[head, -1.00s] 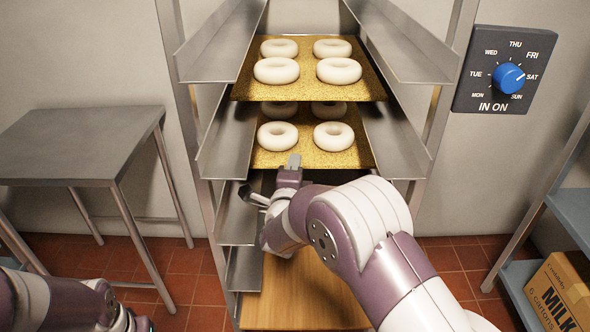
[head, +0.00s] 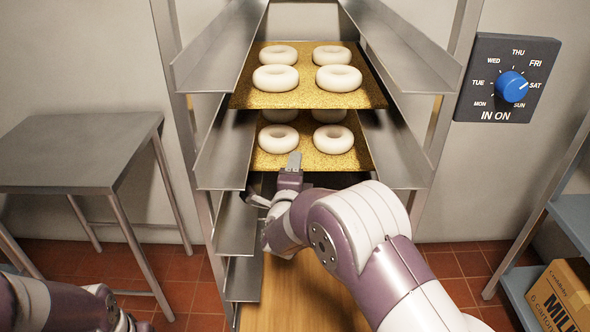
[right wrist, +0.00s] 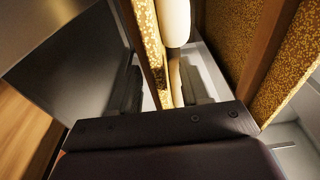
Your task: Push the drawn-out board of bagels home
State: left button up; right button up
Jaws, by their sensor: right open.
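In the head view, a gold-speckled board (head: 312,166) with pale bagels (head: 278,139) lies on the second level of the metal rack. My right gripper (head: 294,162) is at its front edge, left of centre. In the right wrist view the right jaws (right wrist: 162,92) are open, with the edge of a gold-speckled board (right wrist: 151,45) and part of a bagel (right wrist: 174,22) between and beyond them. I cannot tell whether the gripper touches the board. Only my left arm shows, at lower left; its fingers are out of view.
Another board (head: 310,98) with several bagels is on the level above. Empty rack rails (head: 238,230) and a bare wooden surface (head: 300,290) are below. A steel table (head: 80,150) stands left, a dial (head: 512,86) hangs right, and a milk box (head: 562,300) sits lower right.

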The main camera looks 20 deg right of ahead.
jog(key=v, duration=0.7)
dwell(0.5)
